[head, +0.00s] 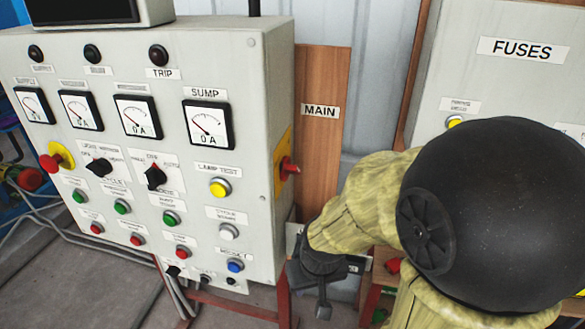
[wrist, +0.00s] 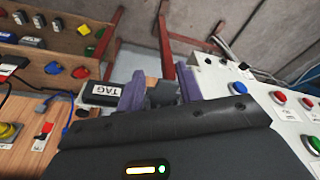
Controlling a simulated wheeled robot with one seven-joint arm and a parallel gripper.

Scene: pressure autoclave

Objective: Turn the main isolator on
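A red rotary handle on a yellow plate (head: 287,168) is on the right side wall of the grey control cabinet (head: 230,55). A wooden board labelled MAIN (head: 320,111) stands right of it; its lower part is hidden by my arm. I cannot tell which is the main isolator. My gripper (head: 322,290) is low, below the MAIN label and apart from the red handle. In the wrist view my gripper (wrist: 160,92) has its two purple fingers apart. A grey piece shows between them; I cannot tell what it is. A black block marked TAG (wrist: 105,92) is beside the left finger.
The cabinet front carries gauges, black selectors and coloured buttons. A FUSES panel (head: 515,90) is at right, partly behind my arm. In the wrist view, a wooden board (wrist: 60,110) with switches is at left and a white panel (wrist: 290,135) with buttons at right.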

